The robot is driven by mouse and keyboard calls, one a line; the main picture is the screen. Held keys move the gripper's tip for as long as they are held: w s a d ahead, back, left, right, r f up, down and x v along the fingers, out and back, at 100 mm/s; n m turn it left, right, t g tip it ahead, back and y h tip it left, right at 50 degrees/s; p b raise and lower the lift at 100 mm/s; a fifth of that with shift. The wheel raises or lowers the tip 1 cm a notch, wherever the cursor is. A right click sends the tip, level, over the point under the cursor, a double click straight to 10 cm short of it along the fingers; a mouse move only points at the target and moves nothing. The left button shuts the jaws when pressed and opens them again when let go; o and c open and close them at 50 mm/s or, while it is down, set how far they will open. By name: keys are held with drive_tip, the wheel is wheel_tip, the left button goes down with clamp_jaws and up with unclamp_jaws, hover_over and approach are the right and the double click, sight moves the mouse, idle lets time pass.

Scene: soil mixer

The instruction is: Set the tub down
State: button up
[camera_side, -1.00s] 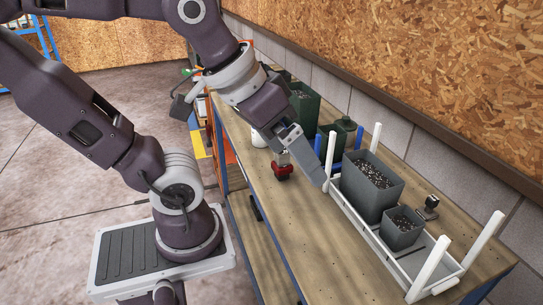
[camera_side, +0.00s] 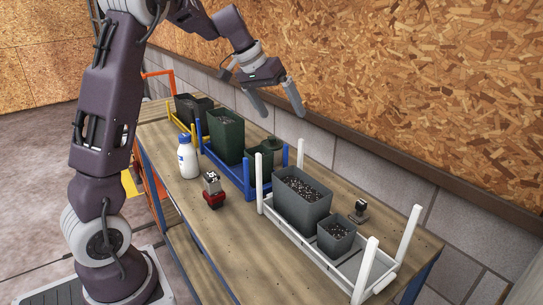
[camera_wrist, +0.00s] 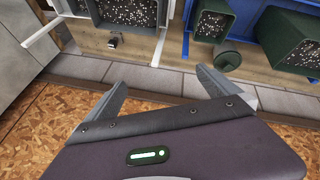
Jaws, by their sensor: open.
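A large grey tub (camera_side: 300,210) full of dark speckled soil stands upright in a white tray with posts (camera_side: 367,270). A small grey tub (camera_side: 336,243) with similar soil stands beside it in the same tray. My gripper (camera_side: 282,112) is open and empty, raised in the air behind the bench near the wall, apart from every tub. In the wrist view, my gripper (camera_wrist: 161,78) has its fingers spread with nothing between them. The large grey tub (camera_wrist: 128,14) shows there at the top edge, partly cut off.
Green tubs (camera_side: 226,143) stand in a blue rack (camera_side: 228,172). A dark tub (camera_side: 200,104) is in a yellow rack at the far end. A white bottle (camera_side: 188,162), a red-based device (camera_side: 213,195) and a small black item (camera_side: 360,211) stand on the bench. The front bench top (camera_side: 240,235) is clear.

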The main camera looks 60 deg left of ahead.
drive_tip(key=w+a+f+y, duration=0.1)
drive_tip(key=w+a+f, duration=0.35)
drive_tip(key=a, duration=0.35)
drive_tip(key=m+y, duration=0.1)
approach(270, 138)
wheel_tip(270, 138, down, 2)
drive_tip(key=w+d, duration=0.2)
drive_tip(key=f, duration=0.1)
drive_tip(key=a+f, duration=0.1)
drive_tip(key=f, duration=0.1)
drive_tip(key=shift+w+a+m+g, duration=0.25)
drive_tip(key=shift+m+g, duration=0.05)
drive_tip(key=x, duration=0.6)
drive_tip(key=shift+w+a+f, duration=0.1)
drive_tip(key=shift+a+f, duration=0.15)
drive_tip(key=shift+a, duration=0.1)
drive_tip(key=shift+w+f, duration=0.1)
drive_tip(key=shift+f, duration=0.1)
drive_tip(key=c, duration=1.5)
wheel_tip(270, 138, up, 9)
drive_tip(key=shift+w+d+r, duration=0.1)
drive_tip(key=shift+d+r, duration=0.05)
drive_tip(key=shift+r, duration=0.1)
drive_tip(key=w+d+m+h, duration=0.2)
drive_tip(key=d+m, duration=0.2)
drive_tip(key=d, duration=1.1)
wheel_tip(270, 138, down, 9)
drive_tip(key=shift+s+a+f, duration=0.1)
